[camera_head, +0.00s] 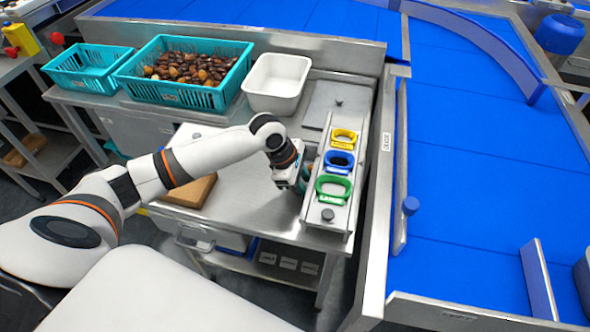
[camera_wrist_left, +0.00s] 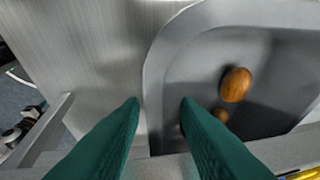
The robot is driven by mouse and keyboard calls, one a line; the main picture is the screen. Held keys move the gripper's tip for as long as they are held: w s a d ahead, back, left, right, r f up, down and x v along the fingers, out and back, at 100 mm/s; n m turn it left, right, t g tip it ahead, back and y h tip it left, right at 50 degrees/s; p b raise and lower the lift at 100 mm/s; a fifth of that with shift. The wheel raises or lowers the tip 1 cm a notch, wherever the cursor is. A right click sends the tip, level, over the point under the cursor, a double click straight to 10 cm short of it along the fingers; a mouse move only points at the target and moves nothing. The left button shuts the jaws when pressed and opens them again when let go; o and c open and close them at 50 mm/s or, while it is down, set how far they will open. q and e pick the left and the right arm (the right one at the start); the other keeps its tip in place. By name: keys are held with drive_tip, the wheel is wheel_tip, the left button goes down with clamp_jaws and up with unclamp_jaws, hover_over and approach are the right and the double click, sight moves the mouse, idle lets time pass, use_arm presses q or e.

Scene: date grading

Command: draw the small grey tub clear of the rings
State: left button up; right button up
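The small grey tub (camera_wrist_left: 165,75) shows in the left wrist view, with a brown date (camera_wrist_left: 235,85) in it and part of another by a fingertip. In the head view I cannot make out the tub beneath the rings. The yellow ring (camera_head: 343,138), blue ring (camera_head: 339,161) and green ring (camera_head: 333,188) sit in a row on a metal rack. My left gripper (camera_head: 303,184) is at the rack's left side. In the left wrist view its teal fingers (camera_wrist_left: 160,102) are apart, with the tub's rim between the tips; I cannot tell whether they touch it. My right gripper is out of view.
A white bin (camera_head: 277,82), a teal crate full of dates (camera_head: 180,95) and an emptier teal crate (camera_head: 85,80) stand along the table's back. A wooden block (camera_head: 190,192) lies left of my gripper. The blue conveyor (camera_head: 470,170) runs along the right.

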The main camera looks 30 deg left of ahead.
use_arm(q)
drive_tip(key=shift+x, duration=1.15)
drive_tip(key=shift+c, duration=0.3)
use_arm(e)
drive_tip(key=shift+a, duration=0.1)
use_arm(q)
clamp_jaws()
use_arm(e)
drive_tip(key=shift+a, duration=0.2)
use_arm(q)
drive_tip(key=shift+a, duration=0.15)
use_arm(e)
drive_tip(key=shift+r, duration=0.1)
